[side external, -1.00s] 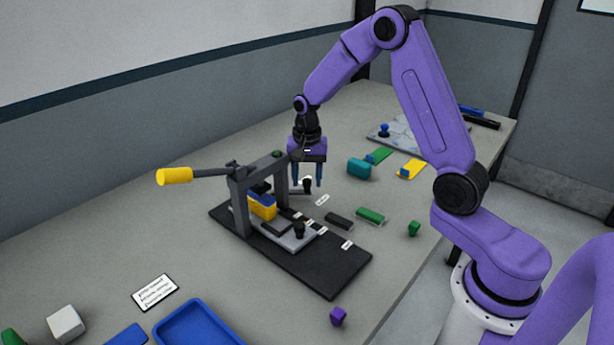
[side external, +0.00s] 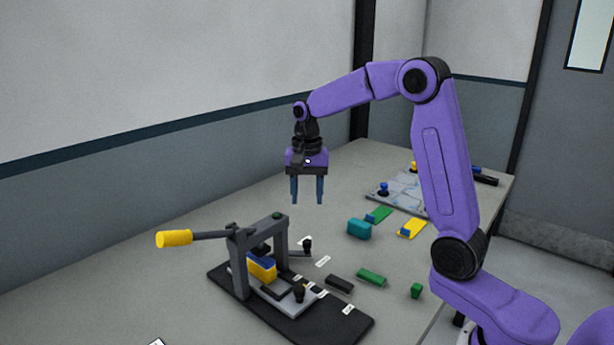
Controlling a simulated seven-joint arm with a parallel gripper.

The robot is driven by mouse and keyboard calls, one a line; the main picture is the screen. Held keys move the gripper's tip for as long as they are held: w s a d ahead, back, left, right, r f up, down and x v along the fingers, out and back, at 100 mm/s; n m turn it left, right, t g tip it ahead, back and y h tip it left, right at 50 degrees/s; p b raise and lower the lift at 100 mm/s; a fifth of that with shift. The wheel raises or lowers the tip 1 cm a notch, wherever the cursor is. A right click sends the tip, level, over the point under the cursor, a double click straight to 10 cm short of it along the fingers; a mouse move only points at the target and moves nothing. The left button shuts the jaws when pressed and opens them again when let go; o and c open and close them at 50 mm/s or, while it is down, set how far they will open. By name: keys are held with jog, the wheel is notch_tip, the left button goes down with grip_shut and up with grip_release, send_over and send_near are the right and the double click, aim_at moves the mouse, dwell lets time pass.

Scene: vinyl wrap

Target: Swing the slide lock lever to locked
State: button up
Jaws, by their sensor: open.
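The press fixture (side external: 240,262) is a dark grey frame on a black base plate (side external: 325,327). A short grey lever with a black knob (side external: 307,243) sticks out on its far right side, between small white labels too small to read; it looks like the slide lock lever. A grey slide plate (side external: 286,304) with a black knob (side external: 298,291) lies on the base, with a yellow and blue block (side external: 262,268) behind it under the frame. My gripper (side external: 308,200) is open and empty, pointing down, above the lever knob and clear of it.
A long handle with a yellow grip (side external: 174,239) reaches left from the frame. To the right lie a teal block (side external: 359,229), a green piece (side external: 371,277), a dark piece (side external: 339,283) and a small green block (side external: 416,290). The air around my gripper is clear.

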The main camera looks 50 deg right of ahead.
notch_tip(320, 180, up, 4)
jog(key=shift+r, duration=0.25)
dwell(0.4)
